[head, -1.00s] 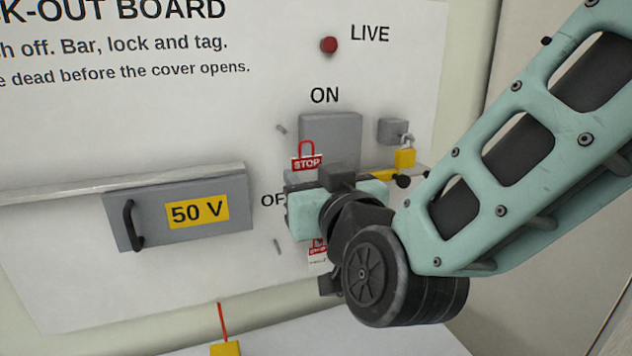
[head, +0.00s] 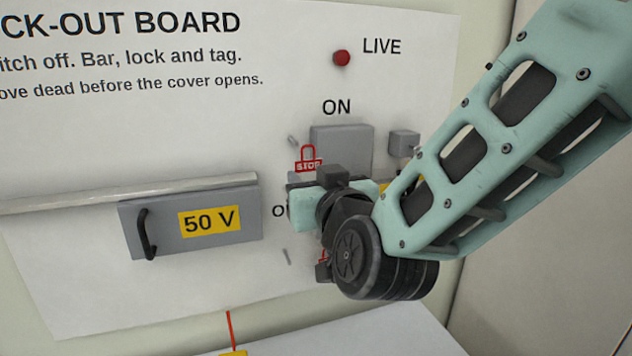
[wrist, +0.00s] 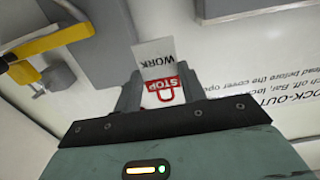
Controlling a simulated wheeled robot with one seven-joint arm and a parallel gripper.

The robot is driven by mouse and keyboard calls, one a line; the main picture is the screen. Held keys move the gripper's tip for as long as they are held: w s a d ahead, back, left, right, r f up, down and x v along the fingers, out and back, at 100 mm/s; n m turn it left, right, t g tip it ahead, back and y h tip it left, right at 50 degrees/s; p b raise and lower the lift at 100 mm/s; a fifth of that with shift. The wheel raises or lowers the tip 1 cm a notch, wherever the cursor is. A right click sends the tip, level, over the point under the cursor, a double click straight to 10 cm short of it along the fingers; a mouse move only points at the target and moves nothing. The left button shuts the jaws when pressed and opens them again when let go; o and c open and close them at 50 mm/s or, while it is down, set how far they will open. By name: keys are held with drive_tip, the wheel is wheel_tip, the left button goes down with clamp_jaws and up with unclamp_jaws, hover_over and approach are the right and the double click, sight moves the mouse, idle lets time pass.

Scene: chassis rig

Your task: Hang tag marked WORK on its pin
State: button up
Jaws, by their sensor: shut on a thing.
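The white tag marked WORK (wrist: 152,52), with a red STOP and padlock print, is held between the fingers of my gripper (wrist: 155,92) in the wrist view. In the head view my gripper (head: 303,205) is close to the board, and a red STOP print (head: 308,164) shows just above it; it looks like the held tag. Two small grey pins stick out of the board: an upper pin (head: 293,140) left of the switch and a lower pin (head: 288,257). Which is the WORK pin I cannot tell. The fingertips are hidden in the head view.
A grey switch box (head: 342,150) and a small grey block (head: 404,143) are on the board near my arm. A yellow bar (wrist: 50,42) shows in the wrist view. A grey 50 V cover (head: 190,228) with a handle and a pale rail (head: 100,195) lie left.

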sight(308, 170)
drive_tip(key=shift+p+x, duration=1.05)
drive_tip(key=shift+x, duration=3.15)
drive_tip(key=shift+r+p+v, duration=0.15)
drive_tip(key=shift+p+v, duration=0.15)
drive_tip(key=shift+v, duration=0.5)
drive_tip(key=shift+r+p+v, duration=0.2)
drive_tip(key=shift+p+v, duration=0.1)
drive_tip(key=shift+v, duration=0.5)
drive_tip(key=shift+b+v, duration=0.7)
drive_tip(key=shift+v, duration=2.15)
drive_tip(key=shift+f, duration=0.15)
